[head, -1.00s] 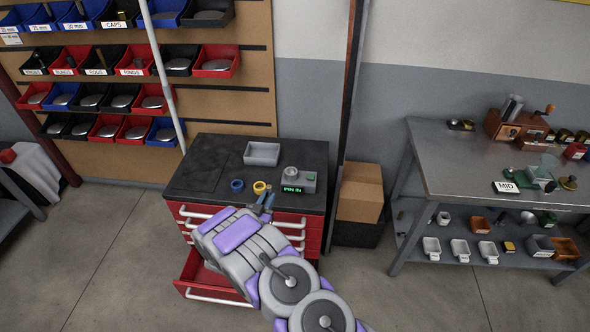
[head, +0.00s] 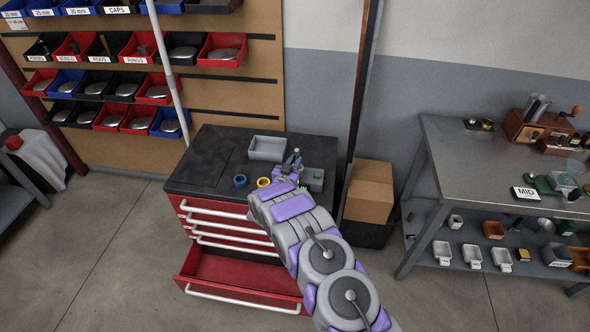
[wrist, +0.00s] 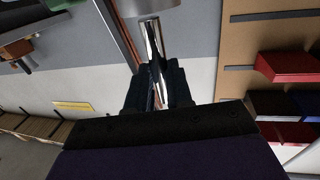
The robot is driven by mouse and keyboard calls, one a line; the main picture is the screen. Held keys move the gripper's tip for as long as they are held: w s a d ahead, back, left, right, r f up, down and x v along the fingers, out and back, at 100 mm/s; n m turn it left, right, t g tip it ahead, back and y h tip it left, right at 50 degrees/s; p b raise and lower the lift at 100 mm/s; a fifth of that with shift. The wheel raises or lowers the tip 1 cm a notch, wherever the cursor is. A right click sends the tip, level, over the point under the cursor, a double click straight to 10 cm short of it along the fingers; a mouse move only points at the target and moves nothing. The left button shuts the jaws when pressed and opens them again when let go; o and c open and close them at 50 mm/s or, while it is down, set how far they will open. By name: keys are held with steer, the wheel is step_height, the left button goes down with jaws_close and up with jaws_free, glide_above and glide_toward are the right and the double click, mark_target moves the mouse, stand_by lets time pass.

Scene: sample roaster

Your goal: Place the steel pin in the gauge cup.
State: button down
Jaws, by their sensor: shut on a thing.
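My gripper (head: 293,163) is over the top of the drawer cabinet, at the gauge box (head: 313,180). In the wrist view, its dark jaws (wrist: 158,85) are shut on the shiny steel pin (wrist: 152,40), which sticks out beyond them. A grey rounded thing (wrist: 146,6) is cut off at the top edge, close to the pin's far end; I cannot tell whether it is the gauge cup. In the head view, my gripper and arm hide the cup and most of the gauge's display.
A grey tray (head: 267,148) stands behind the gripper. A blue ring (head: 240,181) and a yellow ring (head: 263,183) lie to its left on the black cabinet top (head: 205,165). A lower red drawer (head: 240,275) is open. A dark post (head: 358,100) rises just right of the cabinet.

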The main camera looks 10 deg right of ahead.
steer(key=shift+w+d, duration=0.4)
steer(key=shift+w, duration=0.15)
steer(key=f, duration=0.1)
steer(key=a+f+b, duration=0.1)
steer(key=f, duration=0.1)
steer(key=shift+f, duration=0.3)
steer(key=shift+d+r, duration=0.15)
steer(key=shift+d, duration=0.25)
steer(key=c, duration=1.4)
jaws_free()
steer(key=o, duration=0.3)
steer(key=shift+a, duration=0.15)
steer(key=shift+o, duration=0.4)
steer(key=shift+a, duration=0.15)
